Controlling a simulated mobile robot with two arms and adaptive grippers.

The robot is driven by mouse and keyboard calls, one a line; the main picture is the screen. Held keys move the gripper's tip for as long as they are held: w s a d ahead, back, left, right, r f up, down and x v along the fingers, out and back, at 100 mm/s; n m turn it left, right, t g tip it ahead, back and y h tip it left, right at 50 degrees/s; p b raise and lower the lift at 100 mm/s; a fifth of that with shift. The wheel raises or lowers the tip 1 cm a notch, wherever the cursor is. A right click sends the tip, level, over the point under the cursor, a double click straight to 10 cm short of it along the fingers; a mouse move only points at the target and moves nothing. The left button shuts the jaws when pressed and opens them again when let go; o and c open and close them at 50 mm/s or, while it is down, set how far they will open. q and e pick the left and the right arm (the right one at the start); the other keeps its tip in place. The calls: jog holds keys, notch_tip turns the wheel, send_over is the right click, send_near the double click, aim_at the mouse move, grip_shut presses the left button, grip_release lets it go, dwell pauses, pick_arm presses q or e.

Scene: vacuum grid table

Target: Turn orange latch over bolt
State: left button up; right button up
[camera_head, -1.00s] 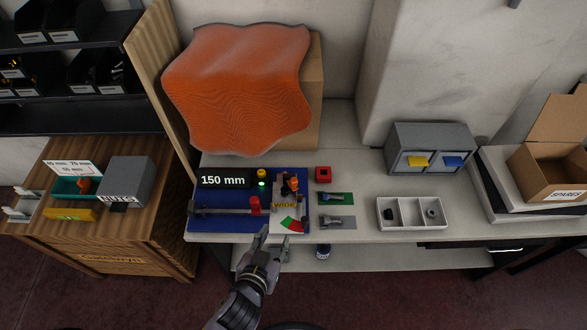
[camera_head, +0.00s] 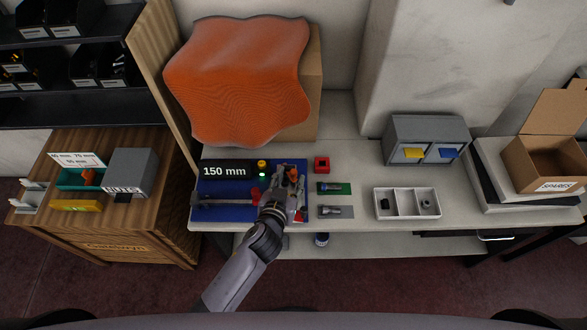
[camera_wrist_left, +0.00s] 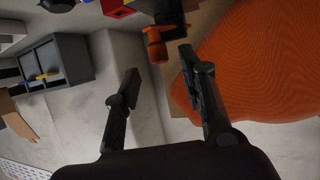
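The orange latch (camera_head: 293,173) stands on the fixture at the right end of the blue board (camera_head: 236,211). My left gripper (camera_head: 287,188) reaches over the fixture from the front, close to the latch, and covers much of it. In the left wrist view, the orange latch (camera_wrist_left: 155,46) shows just beyond and between the fingertips. The left gripper (camera_wrist_left: 162,66) is open there, with a clear gap between its two fingers and nothing held. I cannot tell whether a finger touches the latch. The bolt under or beside the latch cannot be made out. My right gripper is not in view.
A "150 mm" display (camera_head: 225,171) and a yellow button (camera_head: 262,164) are left of the gripper. A divided tray (camera_head: 407,212) stands farther right; an orange-draped box (camera_head: 240,80) is behind.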

aim_at(293, 172)
pick_arm(q)
jog(key=shift+x, duration=2.25)
jog(key=shift+c, duration=0.5)
grip_shut()
